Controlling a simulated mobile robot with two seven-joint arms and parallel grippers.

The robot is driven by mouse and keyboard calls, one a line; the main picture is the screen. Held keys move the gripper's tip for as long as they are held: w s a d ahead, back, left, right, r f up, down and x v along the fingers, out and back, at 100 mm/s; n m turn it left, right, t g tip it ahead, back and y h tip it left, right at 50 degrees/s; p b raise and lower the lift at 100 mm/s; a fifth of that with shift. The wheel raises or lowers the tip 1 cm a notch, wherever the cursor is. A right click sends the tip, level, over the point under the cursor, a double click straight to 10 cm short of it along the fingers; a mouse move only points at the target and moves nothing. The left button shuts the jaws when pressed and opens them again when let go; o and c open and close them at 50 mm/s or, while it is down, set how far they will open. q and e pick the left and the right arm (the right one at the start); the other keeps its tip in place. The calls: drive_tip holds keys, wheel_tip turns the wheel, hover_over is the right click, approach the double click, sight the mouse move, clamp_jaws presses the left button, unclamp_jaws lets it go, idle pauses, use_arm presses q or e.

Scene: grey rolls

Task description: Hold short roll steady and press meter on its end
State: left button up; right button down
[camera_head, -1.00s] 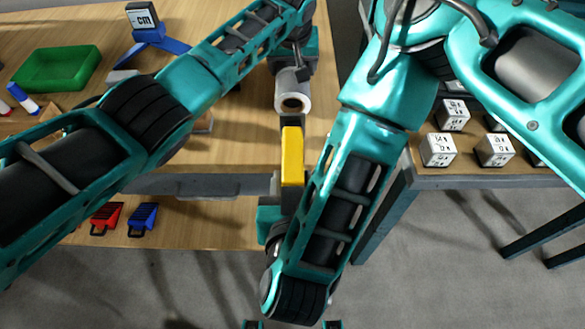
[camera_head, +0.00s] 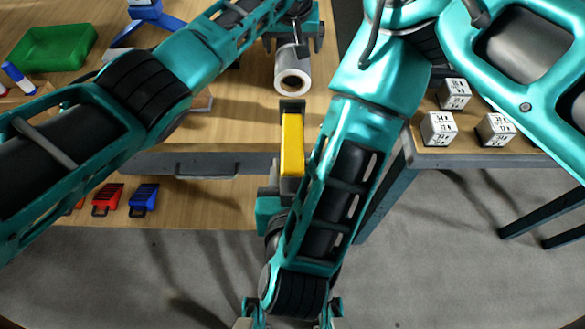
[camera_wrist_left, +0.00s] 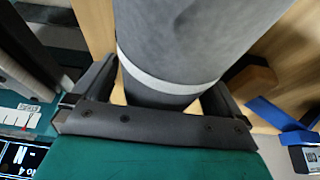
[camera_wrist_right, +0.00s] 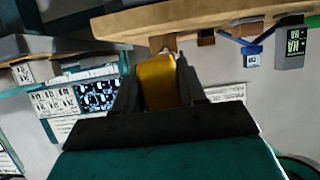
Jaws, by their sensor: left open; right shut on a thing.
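The short grey roll (camera_head: 292,74) with a white rim lies on the table in the head view, its hollow end facing me. It fills the middle of the left wrist view (camera_wrist_left: 190,45), with a pale band around it. My left gripper (camera_wrist_left: 160,95) is open, its fingers on either side of the roll; I cannot tell whether they touch it. The yellow meter (camera_head: 292,145) is in my right gripper (camera_head: 291,112), which is shut on it. The meter also shows in the right wrist view (camera_wrist_right: 158,82). It is apart from the roll's end, on the near side.
A green tray (camera_head: 47,47) and a blue stand (camera_head: 147,15) are at the left back. Red (camera_head: 107,200) and blue (camera_head: 143,200) items lie on the lower shelf. Several white printed cubes (camera_head: 438,128) sit on the right table. Floor shows between the tables.

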use_arm(q)
drive_tip(key=shift+r, duration=0.1)
drive_tip(key=v, duration=1.1)
drive_tip(key=shift+s+r, duration=0.3)
